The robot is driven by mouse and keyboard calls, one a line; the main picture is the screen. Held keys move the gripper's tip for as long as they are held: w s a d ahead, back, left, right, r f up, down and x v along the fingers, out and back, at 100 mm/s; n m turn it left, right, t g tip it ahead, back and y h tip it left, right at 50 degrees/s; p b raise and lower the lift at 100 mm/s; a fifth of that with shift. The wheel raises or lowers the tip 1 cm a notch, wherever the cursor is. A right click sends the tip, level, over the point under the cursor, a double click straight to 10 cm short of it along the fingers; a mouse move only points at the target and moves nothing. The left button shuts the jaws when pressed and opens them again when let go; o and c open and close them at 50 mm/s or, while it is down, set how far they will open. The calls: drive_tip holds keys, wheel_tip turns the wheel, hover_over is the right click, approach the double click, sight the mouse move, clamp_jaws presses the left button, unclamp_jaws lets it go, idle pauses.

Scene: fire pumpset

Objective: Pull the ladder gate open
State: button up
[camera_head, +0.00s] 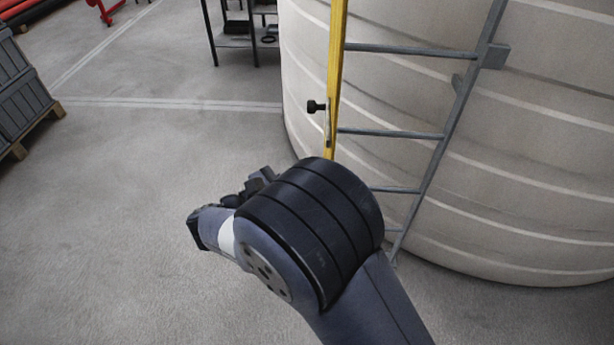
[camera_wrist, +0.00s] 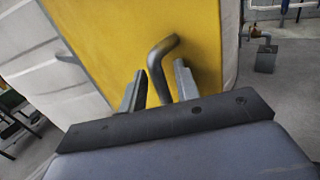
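The yellow ladder gate (camera_head: 337,70) shows almost edge-on in the head view, at the left rail of the ladder (camera_head: 440,140). A dark knob (camera_head: 315,107) sticks out from its left side. In the wrist view the gate's yellow face (camera_wrist: 105,45) fills the upper middle, with a bent grey bar handle (camera_wrist: 156,70) on it. My gripper (camera_wrist: 160,68) is open, one finger on each side of the handle, with gaps visible. I cannot tell how far the fingers reach along it. In the head view my arm hides the gate's lower end.
A large ribbed cream tank (camera_head: 530,190) stands behind the ladder. A black shelf rack (camera_head: 238,40) stands at the back, and grey crates on a pallet (camera_head: 14,100) at the far left. The concrete floor (camera_head: 130,170) left of the gate is clear.

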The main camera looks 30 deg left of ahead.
drive_tip(key=b+v, duration=0.1)
drive_tip(key=v, duration=1)
drive_tip(key=shift+b, duration=0.3)
drive_tip(key=shift+w+d, duration=0.1)
drive_tip(key=shift+w, duration=0.1)
drive_tip(key=p+x, duration=0.1)
drive_tip(key=x, duration=0.9)
drive_tip(key=shift+w+d+p, duration=0.2)
drive_tip(key=shift+w+p, duration=0.1)
drive_tip(key=shift+p, duration=0.05)
